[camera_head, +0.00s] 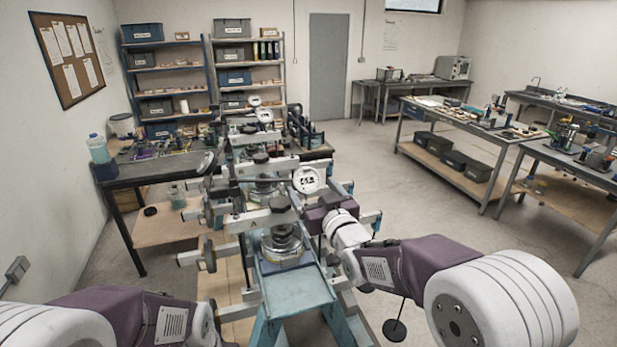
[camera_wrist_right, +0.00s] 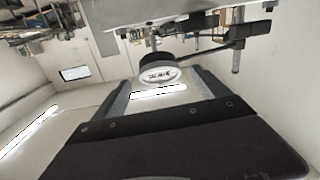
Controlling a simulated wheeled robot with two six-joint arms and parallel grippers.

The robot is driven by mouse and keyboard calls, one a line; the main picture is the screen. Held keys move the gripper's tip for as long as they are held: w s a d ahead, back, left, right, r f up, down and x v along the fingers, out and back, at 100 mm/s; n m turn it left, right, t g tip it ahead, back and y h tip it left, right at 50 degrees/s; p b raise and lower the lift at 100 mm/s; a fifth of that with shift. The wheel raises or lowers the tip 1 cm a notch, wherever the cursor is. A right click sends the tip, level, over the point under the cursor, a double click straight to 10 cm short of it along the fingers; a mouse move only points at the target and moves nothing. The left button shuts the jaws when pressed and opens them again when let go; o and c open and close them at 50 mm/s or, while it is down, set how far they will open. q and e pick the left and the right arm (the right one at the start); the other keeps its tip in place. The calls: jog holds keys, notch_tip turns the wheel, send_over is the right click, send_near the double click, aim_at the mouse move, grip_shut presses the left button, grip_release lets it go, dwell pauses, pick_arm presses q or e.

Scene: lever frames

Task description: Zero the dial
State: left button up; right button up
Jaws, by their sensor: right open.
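A round white dial (camera_head: 306,180) with dark markings stands on the metal lever frame (camera_head: 283,262) in the middle of the head view. The dial also shows in the right wrist view (camera_wrist_right: 160,76), its face below a dark round housing. My right gripper (camera_head: 308,199) is close to this dial, and its fingertips are partly lost among the frame's parts. In the right wrist view the two fingers (camera_wrist_right: 158,84) stand apart with the dial between or just beyond their tips. Contact cannot be made out, and the reading is too small to read. My left arm enters at bottom left; its gripper is not visible.
More round dials (camera_head: 264,115) stand behind in the same row. Levers and bars crowd around the near dial. Workbenches (camera_head: 470,128) stand at right, with open floor between.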

aim_at(309, 184)
jog(key=p+x, duration=0.1)
jog(key=x, duration=0.3)
jog(key=shift+w+f, duration=0.2)
jog(key=shift+s+d, duration=0.1)
